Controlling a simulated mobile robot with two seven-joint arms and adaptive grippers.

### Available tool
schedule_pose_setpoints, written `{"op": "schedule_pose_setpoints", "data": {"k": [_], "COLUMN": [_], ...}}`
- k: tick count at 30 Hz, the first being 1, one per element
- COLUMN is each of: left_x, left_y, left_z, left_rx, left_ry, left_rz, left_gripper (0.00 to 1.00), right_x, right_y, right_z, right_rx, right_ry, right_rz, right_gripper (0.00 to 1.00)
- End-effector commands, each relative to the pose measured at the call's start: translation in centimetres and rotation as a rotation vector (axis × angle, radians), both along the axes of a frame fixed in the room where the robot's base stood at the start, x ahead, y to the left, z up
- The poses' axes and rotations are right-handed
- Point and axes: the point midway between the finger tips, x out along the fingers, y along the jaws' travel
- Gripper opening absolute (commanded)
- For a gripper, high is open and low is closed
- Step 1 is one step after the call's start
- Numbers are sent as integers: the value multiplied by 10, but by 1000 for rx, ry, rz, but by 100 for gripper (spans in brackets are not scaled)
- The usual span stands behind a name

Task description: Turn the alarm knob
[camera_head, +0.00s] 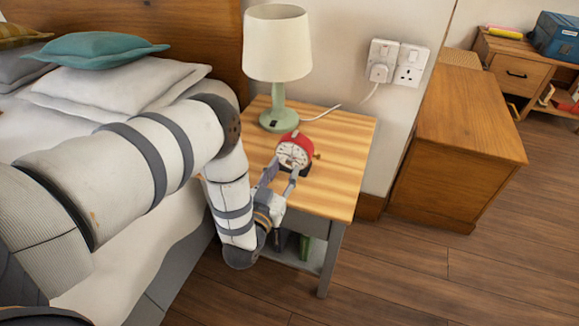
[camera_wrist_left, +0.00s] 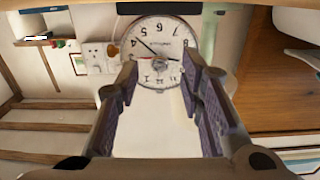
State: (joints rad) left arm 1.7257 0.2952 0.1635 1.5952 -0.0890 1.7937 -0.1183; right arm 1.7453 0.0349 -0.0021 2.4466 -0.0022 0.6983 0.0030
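A red alarm clock (camera_head: 296,143) with a round white dial stands upright on the wooden bedside table (camera_head: 345,150). A small brass-coloured knob (camera_head: 317,156) sticks out of its right side. My left gripper (camera_head: 283,173) is in front of the clock, open, with nothing between its fingers. In the left wrist view the dial (camera_wrist_left: 155,35) appears upside down beyond the two open fingertips (camera_wrist_left: 162,78), and the brass knob (camera_wrist_left: 112,51) shows at the dial's left. The fingertips overlap the dial's edge in that view; I cannot tell whether they touch it. My right gripper is not in view.
A table lamp (camera_head: 278,55) with a green base stands behind the clock. Its cord runs towards the wall sockets (camera_head: 397,62). The bed (camera_head: 120,95) is at the left, a wooden cabinet (camera_head: 465,120) at the right. The tabletop right of the clock is clear.

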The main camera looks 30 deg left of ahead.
Motion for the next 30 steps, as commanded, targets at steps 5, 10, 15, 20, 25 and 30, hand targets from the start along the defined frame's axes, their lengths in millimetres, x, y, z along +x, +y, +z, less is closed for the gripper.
{"op": "schedule_pose_setpoints", "data": {"k": [5,10,15,20,25,30], "left_x": [23,28,28,28,28,28], "left_y": [6,7,7,7,7,6], "left_z": [-1,0,0,0,0,0], "left_rx": [1,0,0,-1,0,28], "left_ry": [2,2,2,3,3,10], "left_rz": [0,0,0,0,0,0], "left_gripper": [35,35,28,0,0,0], "right_x": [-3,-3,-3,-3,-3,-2], "right_y": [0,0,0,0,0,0], "right_z": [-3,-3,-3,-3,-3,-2], "right_rx": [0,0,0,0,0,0], "right_ry": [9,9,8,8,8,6], "right_rz": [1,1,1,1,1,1], "right_gripper": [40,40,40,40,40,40]}}
